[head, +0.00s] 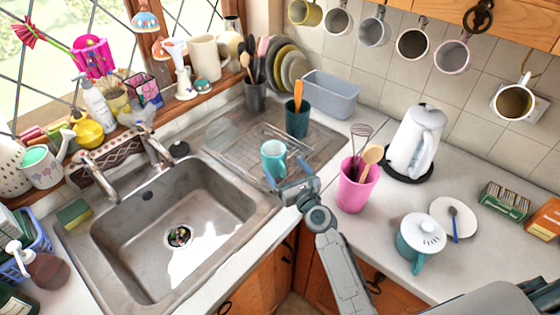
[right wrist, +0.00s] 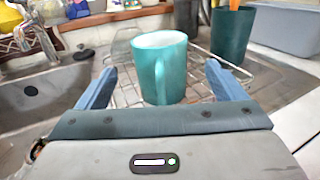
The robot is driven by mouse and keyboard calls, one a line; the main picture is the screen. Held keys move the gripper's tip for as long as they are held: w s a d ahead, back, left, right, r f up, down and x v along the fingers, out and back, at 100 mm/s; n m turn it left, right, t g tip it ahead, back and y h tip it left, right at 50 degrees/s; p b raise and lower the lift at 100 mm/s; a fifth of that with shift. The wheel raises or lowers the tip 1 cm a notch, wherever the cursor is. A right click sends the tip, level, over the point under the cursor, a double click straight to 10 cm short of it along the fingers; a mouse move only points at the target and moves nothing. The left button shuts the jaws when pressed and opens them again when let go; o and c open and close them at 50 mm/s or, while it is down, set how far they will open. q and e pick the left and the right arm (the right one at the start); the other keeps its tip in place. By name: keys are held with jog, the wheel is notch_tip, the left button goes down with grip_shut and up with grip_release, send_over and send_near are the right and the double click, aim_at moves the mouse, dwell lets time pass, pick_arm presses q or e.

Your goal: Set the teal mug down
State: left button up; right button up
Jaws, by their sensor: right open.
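The teal mug (head: 273,160) stands upright at the front of the metal draining area beside the sink. The mug's base edge is partly hard to see against the rack. My left gripper is not in view.
The sink basin (head: 178,225) lies left of the mug. A dark teal utensil pot (head: 297,122) stands behind it, and a pink utensil cup (head: 357,186) stands to the right. A wire rack (head: 262,143) lies on the drainer. A kettle (head: 413,140) and lidded teal pot (head: 420,238) stand further right.

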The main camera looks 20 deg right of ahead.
jog(key=s, duration=0.3)
jog(key=s+d, duration=0.1)
jog(key=s, duration=0.2)
jog(key=shift+s+d, duration=0.15)
jog(key=shift+s, duration=0.2)
dwell(1.3)
